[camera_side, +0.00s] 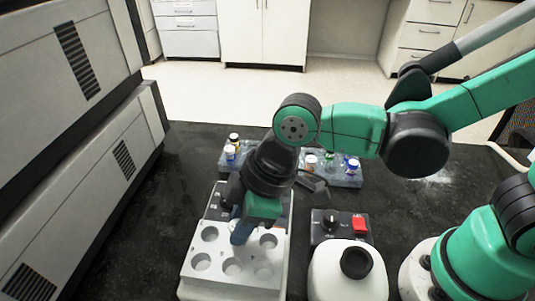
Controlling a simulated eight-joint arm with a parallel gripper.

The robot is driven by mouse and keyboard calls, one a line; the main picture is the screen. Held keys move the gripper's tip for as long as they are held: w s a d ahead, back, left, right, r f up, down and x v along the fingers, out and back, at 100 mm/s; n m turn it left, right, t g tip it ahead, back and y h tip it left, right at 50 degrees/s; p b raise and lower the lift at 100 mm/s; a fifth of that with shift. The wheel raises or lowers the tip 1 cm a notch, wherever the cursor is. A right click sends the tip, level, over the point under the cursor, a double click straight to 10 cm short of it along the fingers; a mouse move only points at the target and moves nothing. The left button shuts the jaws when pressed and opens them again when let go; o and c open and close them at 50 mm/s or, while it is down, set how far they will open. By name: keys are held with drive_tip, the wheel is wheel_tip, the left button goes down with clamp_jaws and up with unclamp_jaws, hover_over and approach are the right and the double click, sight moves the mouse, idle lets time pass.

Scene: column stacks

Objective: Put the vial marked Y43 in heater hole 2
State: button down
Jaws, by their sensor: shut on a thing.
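The white heater block (222,280) stands at the front, with round holes in its top; hole numbers cannot be read. My gripper (241,235) points down at the back middle of this block and hides the hole spot there. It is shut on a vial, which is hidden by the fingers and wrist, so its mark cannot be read. I cannot tell whether the vial is above the hole or in it. The other holes in view look empty.
A rack with capped vials (345,179) stands behind my wrist, with more vials (232,146) at its left. Large grey machines (65,150) line the left.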

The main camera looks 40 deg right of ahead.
drive_tip(key=shift+f, duration=0.25)
drive_tip(key=shift+c, duration=1.2)
unclamp_jaws()
drive_tip(key=shift+r, duration=3.05)
drive_tip(key=w+d+m+t+h, duration=0.2)
drive_tip(key=d+m+t+h, duration=0.2)
drive_tip(key=d+m, duration=0.8)
drive_tip(key=d, duration=0.8)
drive_tip(key=shift+d+f+t, duration=0.15)
drive_tip(key=shift+t, duration=0.25)
